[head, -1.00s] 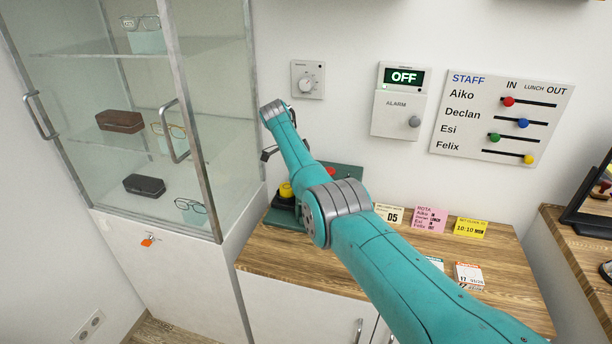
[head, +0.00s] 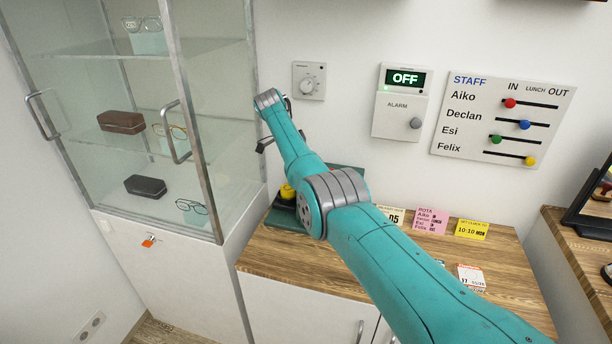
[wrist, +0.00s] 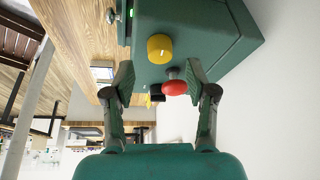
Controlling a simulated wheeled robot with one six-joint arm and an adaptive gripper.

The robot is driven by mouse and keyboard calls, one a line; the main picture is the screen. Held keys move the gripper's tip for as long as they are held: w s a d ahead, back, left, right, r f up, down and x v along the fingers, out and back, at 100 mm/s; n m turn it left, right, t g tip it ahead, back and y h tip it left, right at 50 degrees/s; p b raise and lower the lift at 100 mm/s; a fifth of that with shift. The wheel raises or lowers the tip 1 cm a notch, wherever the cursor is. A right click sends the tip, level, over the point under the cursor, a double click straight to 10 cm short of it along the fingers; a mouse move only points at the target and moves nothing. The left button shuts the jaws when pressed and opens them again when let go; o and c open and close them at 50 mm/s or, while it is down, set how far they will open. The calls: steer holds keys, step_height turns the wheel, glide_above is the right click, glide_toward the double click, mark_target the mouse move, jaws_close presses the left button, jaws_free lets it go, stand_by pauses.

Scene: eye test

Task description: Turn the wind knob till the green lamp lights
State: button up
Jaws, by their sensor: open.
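A dark green box (wrist: 205,30) fills the top of the wrist view, with a yellow knob (wrist: 160,48), a red round-headed knob (wrist: 174,87) and a small black part (wrist: 157,95) on it. A small green light (wrist: 131,12) glows near its edge. I cannot tell which part is the wind knob. In the head view the box (head: 345,172) stands on the counter, largely hidden behind my arm; its yellow knob (head: 287,191) shows at the left. My gripper (wrist: 160,82) is open, its fingers either side of the red knob in the picture, and I see no contact.
A glass cabinet (head: 215,150) stands close on the left. The wall carries a dial (head: 309,84), an alarm panel (head: 400,105) reading OFF and a staff board (head: 500,118). Notes and cards stand on the wooden counter (head: 290,256), whose front left is clear.

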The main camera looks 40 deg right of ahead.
steer(key=v, duration=0.8)
steer(key=shift+a, duration=0.1)
stand_by(0.3)
